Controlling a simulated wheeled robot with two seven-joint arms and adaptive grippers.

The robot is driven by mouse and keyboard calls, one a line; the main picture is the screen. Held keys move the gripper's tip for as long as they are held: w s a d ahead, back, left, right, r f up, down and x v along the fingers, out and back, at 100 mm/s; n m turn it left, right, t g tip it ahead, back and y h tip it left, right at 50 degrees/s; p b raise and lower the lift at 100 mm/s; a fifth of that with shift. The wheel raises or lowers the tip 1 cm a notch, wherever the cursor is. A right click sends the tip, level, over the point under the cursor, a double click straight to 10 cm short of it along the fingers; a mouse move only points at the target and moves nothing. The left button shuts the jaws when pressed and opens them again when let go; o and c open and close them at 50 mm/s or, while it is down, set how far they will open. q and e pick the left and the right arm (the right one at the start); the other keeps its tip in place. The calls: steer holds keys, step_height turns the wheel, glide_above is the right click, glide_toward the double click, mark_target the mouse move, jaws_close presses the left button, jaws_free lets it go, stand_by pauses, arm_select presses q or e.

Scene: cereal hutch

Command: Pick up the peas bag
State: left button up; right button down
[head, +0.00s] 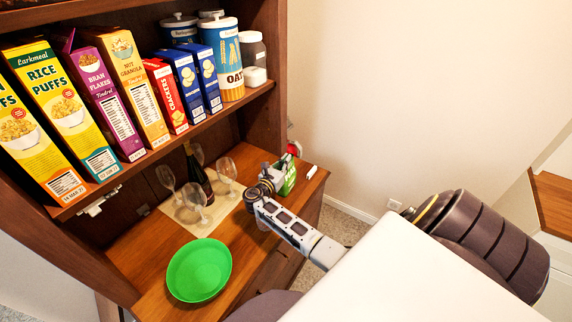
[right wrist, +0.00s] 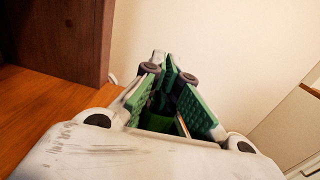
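The peas bag (head: 287,177) is a small green packet standing at the right end of the wooden counter, partly hidden by my right gripper. My right gripper (head: 265,186) is at its left front side, close to it. In the right wrist view, the two fingers (right wrist: 168,82) with green pads stand apart with a gap between them. A bright green patch (right wrist: 156,108), likely the bag, shows low in that gap. Contact between pads and bag cannot be made out. My left gripper is not in view.
A green plate (head: 199,270) lies at the counter's front. Several glasses (head: 226,172) and a dark bottle (head: 199,176) stand left of the gripper. A shelf above holds cereal boxes (head: 61,110). A white marker-like object (head: 311,171) lies right of the bag.

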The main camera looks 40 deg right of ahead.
steer(key=shift+f, duration=0.15)
step_height(320, 180, up, 10)
steer(key=shift+f, duration=0.25)
steer(key=shift+r, duration=0.3)
steer(key=shift+d, duration=0.1)
stand_by(0.6)
